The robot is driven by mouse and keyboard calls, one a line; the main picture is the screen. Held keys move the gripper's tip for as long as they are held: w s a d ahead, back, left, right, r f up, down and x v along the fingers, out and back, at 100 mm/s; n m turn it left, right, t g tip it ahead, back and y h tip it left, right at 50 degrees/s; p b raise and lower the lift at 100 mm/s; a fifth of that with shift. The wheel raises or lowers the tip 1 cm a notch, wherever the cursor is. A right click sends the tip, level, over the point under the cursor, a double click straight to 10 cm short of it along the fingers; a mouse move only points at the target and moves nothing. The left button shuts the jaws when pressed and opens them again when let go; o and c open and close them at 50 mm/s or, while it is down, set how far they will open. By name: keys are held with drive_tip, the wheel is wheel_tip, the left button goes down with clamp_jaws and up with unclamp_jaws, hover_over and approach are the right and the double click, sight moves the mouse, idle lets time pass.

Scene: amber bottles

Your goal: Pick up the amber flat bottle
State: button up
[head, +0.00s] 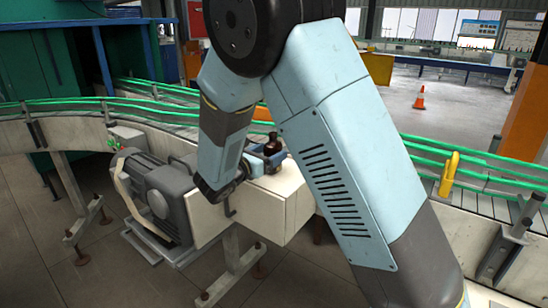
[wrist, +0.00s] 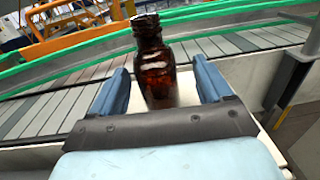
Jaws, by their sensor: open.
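The amber bottle (wrist: 155,68) stands upright in the wrist view, between the two blue fingers of my gripper (wrist: 160,82). Clear gaps show on both sides, so the fingers are open and not touching it. The bottle's base is partly hidden behind the gripper's dark palm edge. In the head view the small dark bottle (head: 273,144) stands on the white block-like surface (head: 285,190), beside my gripper (head: 262,160). My arm hides part of this area.
A conveyor with green rails (head: 160,100) runs behind the surface, also seen in the wrist view (wrist: 65,85). A grey motor (head: 160,195) sits at the left. A yellow hoop (head: 449,174) stands at the right. An orange cone (head: 420,97) is far off on open floor.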

sight(277, 149)
drive_tip(key=x, duration=0.4)
drive_tip(key=shift+w+f, duration=0.15)
drive_tip(key=shift+w, duration=0.1)
drive_tip(key=c, duration=1.2)
